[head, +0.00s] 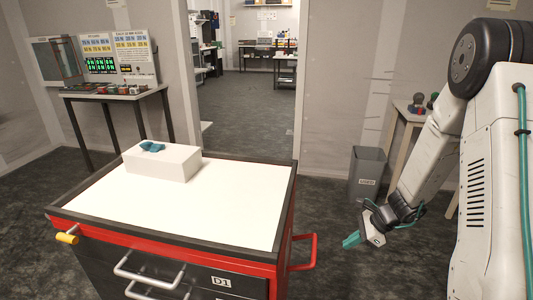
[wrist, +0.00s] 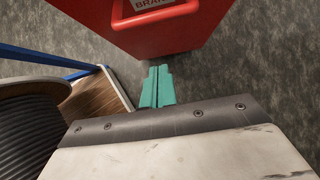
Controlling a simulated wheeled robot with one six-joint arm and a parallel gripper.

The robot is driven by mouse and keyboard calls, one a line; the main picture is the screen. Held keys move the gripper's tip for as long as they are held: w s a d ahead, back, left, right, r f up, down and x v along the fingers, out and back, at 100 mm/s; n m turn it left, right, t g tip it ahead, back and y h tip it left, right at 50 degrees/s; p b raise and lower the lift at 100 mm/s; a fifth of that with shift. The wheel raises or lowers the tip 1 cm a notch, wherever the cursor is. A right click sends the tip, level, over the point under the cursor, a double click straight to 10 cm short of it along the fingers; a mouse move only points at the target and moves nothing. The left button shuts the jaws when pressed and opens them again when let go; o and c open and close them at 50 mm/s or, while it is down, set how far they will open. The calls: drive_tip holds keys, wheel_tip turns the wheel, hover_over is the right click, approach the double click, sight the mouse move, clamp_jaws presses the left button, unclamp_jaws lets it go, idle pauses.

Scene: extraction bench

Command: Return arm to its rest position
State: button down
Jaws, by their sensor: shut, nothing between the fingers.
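My gripper (head: 351,240) has teal fingers and hangs at the lower right in the head view, to the right of the red cart. Its fingers are shut together with nothing between them. It also shows in the wrist view (wrist: 158,72), with the fingertips pointing toward a red surface with a handle (wrist: 155,14) and the dark floor. My white arm reaches down from the right side of the head view, bent at the elbow.
A red cart with a white top (head: 215,215) stands at front centre, bearing a white block (head: 163,164) with a teal object (head: 152,146) on it. A red handle (head: 305,252) juts from its right side. A grey bin (head: 367,172) and small table (head: 404,115) stand behind my arm.

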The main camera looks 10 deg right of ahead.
drive_tip(key=s+a+r+n+h, duration=0.3)
drive_tip(key=s+a+r+n, duration=0.2)
drive_tip(key=s+r+n, duration=0.6)
drive_tip(key=s+a+r+n+g+h, duration=0.1)
drive_tip(key=s+a+r+n+h, duration=0.2)
drive_tip(key=s+r+n, duration=0.8)
drive_tip(key=s+a+r, duration=0.2)
drive_tip(key=s+r, duration=0.3)
drive_tip(key=r, duration=0.3)
drive_tip(key=shift+r+h, duration=0.25)
drive_tip(key=shift+h, duration=0.15)
drive_tip(key=shift+a, duration=0.15)
